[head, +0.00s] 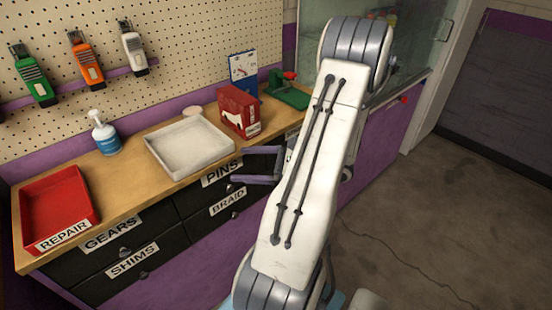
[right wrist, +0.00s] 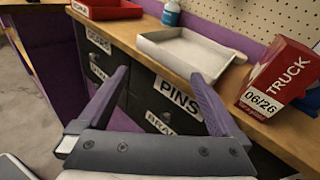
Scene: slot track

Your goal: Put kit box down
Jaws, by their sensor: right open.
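The kit box, a red box (head: 239,110) with a white picture on its side, stands on the wooden counter. In the right wrist view the red box (right wrist: 282,72) shows the word TRUCK and a label 06/26. My right gripper (head: 239,165) is open and empty, in front of the drawers and below the counter edge, apart from the box. In the right wrist view its two purple fingers (right wrist: 160,72) are spread, with the box off to their right. My left gripper is not in view.
An empty white tray (head: 168,167) lies left of the box, then a soap bottle (head: 104,132) and a red REPAIR tray (head: 88,219). A blue card (head: 243,73) and a green tool with a red handle (head: 289,90) stand behind the box. Labelled drawers (head: 128,262) are below.

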